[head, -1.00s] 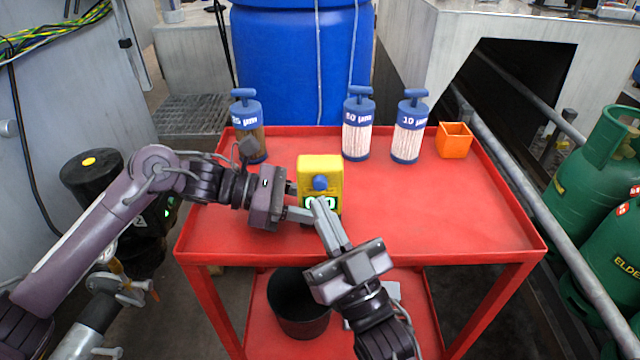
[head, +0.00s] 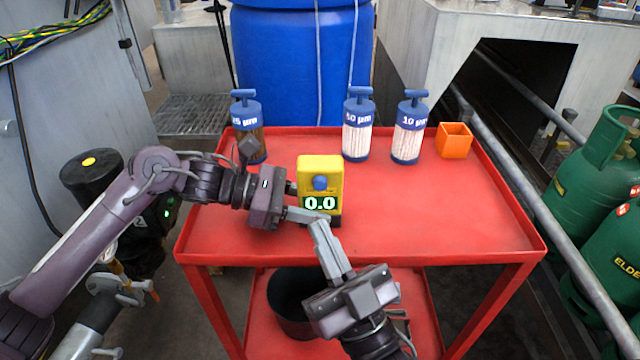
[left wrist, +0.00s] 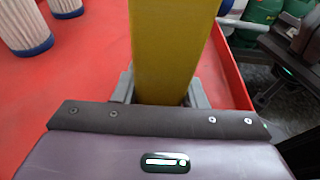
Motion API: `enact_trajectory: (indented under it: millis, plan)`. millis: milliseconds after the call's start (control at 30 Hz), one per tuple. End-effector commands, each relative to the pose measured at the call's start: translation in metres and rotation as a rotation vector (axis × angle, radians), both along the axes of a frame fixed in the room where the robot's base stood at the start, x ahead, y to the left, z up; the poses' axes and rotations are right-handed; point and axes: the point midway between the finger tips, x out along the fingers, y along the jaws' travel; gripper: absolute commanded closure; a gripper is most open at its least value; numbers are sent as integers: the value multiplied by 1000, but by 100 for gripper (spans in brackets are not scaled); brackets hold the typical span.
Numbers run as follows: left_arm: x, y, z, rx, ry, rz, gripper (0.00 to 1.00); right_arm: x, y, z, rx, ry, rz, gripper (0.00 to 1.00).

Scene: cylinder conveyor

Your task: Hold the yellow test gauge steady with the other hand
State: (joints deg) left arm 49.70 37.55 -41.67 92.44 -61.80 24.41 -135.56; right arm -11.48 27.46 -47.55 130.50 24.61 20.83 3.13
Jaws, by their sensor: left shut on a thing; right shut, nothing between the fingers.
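The yellow test gauge (head: 320,172) stands upright on the red cart top (head: 430,215). It has a blue knob, and its display reads 0.0. My left gripper (head: 305,203) comes in from the left and is shut on the gauge. In the left wrist view the gauge (left wrist: 172,50) fills the space between the fingers. My right gripper (head: 318,228) is shut and empty, with its fingertips just in front of the lower front of the gauge. I cannot tell whether it touches the gauge or the left finger.
Three blue-capped filter cylinders stand along the back of the cart: 25 µm (head: 250,130), 50 µm (head: 357,130) and 10 µm (head: 408,135). An orange open box (head: 454,142) is at the back right. A black bin (head: 290,315) sits on the lower shelf. The right cart top is clear.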

Motion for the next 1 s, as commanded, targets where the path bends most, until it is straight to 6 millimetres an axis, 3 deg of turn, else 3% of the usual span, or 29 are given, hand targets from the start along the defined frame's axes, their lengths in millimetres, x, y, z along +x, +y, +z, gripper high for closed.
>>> enact_trajectory:
  millis: [167, 200, 367, 733, 1000]
  plan:
    - [1, 1, 0, 1, 0, 3, 89, 0, 0, 0, 0, 0, 0, 100]
    - [1, 1, 0, 1, 0, 3, 58, 0, 0, 0, 0, 0, 0, 100]
    - [1, 1, 0, 1, 0, 2, 37, 0, 0, 0, 0, 0, 0, 100]
    - [1, 6, 1, 2, -1, 3, 36, 0, 0, 0, 0, 0, 0, 100]
    - [1, 55, 16, 5, -2, 6, 36, 0, 0, 0, 0, 0, 0, 100]
